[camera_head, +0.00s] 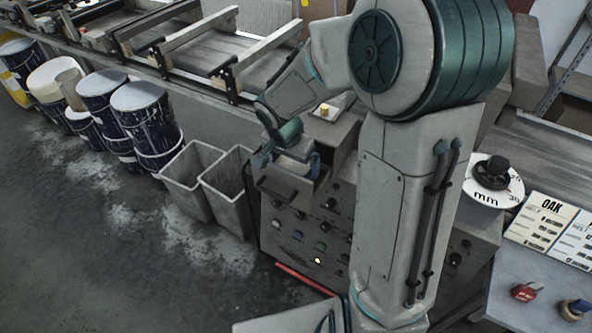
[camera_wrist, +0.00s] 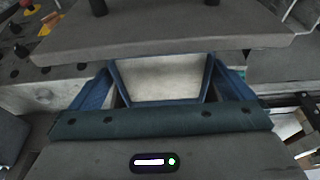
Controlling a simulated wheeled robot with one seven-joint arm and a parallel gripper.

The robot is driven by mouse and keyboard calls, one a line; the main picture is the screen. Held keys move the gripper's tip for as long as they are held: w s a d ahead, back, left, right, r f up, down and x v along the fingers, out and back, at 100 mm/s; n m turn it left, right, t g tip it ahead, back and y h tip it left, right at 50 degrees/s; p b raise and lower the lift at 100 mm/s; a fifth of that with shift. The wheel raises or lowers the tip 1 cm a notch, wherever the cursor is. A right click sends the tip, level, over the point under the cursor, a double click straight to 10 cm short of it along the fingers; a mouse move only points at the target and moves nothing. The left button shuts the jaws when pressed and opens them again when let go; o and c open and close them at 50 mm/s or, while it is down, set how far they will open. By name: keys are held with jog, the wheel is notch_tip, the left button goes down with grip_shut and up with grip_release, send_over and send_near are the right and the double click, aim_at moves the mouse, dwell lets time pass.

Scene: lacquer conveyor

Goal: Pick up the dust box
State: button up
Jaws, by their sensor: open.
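A dark grey box-like piece (camera_head: 283,186) juts from the front of the grey control cabinet; it may be the dust box, but I cannot tell for sure. My gripper (camera_head: 289,163) hangs just above it, its blue fingers spread and pointing down. In the wrist view, the open fingers (camera_wrist: 162,72) stand either side of a pale surface (camera_wrist: 160,80), with a grey slab (camera_wrist: 170,32) just beyond. I see nothing clearly held, and contact cannot be judged.
Two open grey bins (camera_head: 190,172) stand on the floor left of the cabinet (camera_head: 305,235). Several paint-splashed drums (camera_head: 145,118) line the conveyor (camera_head: 215,50). A bench with signs (camera_head: 545,226) and a red padlock (camera_head: 525,292) is at right. The floor at left is open.

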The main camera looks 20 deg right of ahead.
aim_at(297, 167)
jog(key=shift+w+d+p+x, duration=0.1)
jog(key=shift+w+p+x, duration=0.1)
jog(key=shift+x, duration=1.1)
jog(key=shift+w+d+p+x, duration=0.1)
jog(key=shift+w+p+x, duration=0.05)
jog(key=shift+x, duration=1.1)
jog(key=shift+r, duration=0.1)
jog(key=c, duration=0.7)
